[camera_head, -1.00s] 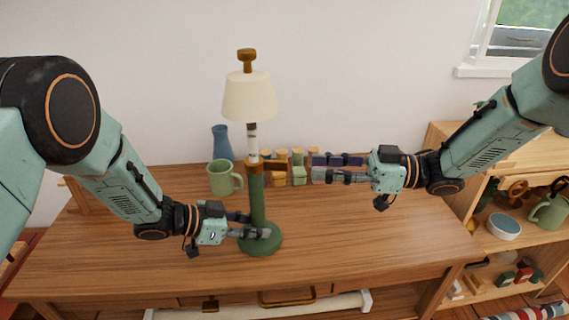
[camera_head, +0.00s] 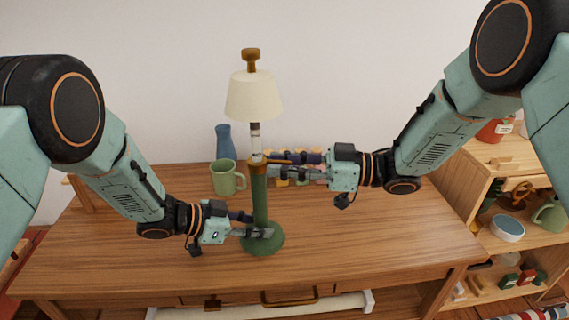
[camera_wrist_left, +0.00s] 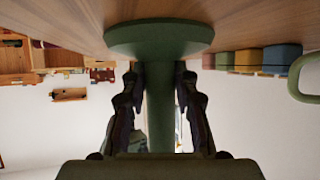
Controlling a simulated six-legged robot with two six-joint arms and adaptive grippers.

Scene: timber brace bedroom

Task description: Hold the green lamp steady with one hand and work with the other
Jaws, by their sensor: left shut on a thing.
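The green lamp (camera_head: 260,195) stands upright on the wooden desk, with a round green base, a cream shade (camera_head: 253,95) and a brown knob (camera_head: 250,55) on top. A brown collar (camera_head: 257,166) with a side lever sits on the post. My left gripper (camera_head: 262,226) is shut on the green post just above the base; the left wrist view shows its fingers on both sides of the post (camera_wrist_left: 160,105). My right gripper (camera_head: 282,165) has its fingers apart at collar height, right of the post, around the lever. Its fingers partly hide the lever; contact is unclear.
A green mug (camera_head: 225,178) and a blue vase (camera_head: 225,142) stand left of the lamp. Several small coloured blocks stand behind the right fingers, partly hidden. A wooden shelf (camera_head: 480,185) is at the right. The desk's front right (camera_head: 390,240) is clear.

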